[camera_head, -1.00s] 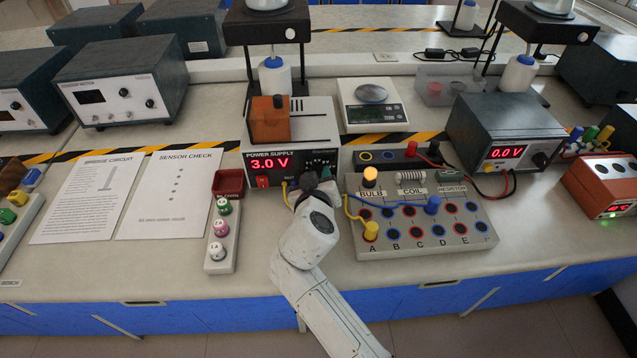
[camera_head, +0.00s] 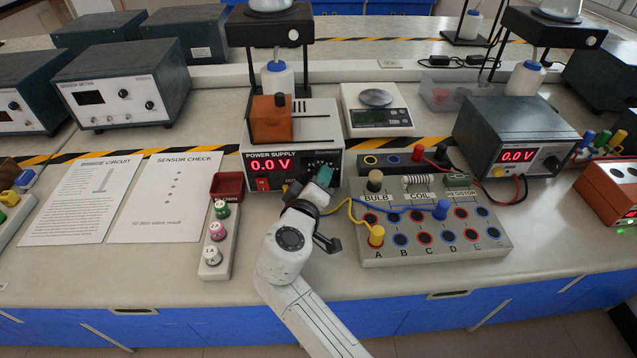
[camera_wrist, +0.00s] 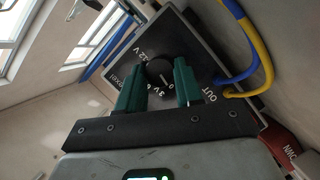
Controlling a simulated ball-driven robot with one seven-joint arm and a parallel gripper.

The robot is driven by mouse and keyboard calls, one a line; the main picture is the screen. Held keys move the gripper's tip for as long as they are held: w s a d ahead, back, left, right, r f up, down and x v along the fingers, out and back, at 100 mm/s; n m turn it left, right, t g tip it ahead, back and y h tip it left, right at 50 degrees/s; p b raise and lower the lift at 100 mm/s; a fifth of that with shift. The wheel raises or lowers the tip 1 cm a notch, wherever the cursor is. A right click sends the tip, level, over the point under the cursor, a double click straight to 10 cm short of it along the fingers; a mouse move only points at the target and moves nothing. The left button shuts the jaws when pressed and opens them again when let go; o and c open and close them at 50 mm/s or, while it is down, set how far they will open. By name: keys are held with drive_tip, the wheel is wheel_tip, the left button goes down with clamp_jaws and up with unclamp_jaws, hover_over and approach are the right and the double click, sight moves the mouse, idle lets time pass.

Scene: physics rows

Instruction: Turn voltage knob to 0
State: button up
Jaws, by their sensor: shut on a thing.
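The power supply (camera_head: 330,140) stands at the middle of the bench, and its red display (camera_head: 271,164) reads 0.0 V. Its round black voltage knob (camera_wrist: 159,71) shows in the wrist view between my green fingers, with dial marks around it. My gripper (camera_wrist: 162,80) is shut on the knob, one finger on each side. In the head view my gripper (camera_head: 322,178) is at the right of the supply's front panel and hides the knob there. The bulb (camera_head: 375,181) on the circuit board is dark.
The circuit board (camera_head: 450,252) with yellow and blue wires lies right of my wrist. A brown block (camera_head: 271,122) sits on the power supply.

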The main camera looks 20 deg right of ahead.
idle(0.4)
drive_tip(key=o, duration=1)
drive_tip(key=shift+o, duration=0.2)
drive_tip(key=v, duration=1)
drive_tip(key=shift+s+a, duration=0.25)
drive_tip(key=shift+s, duration=0.05)
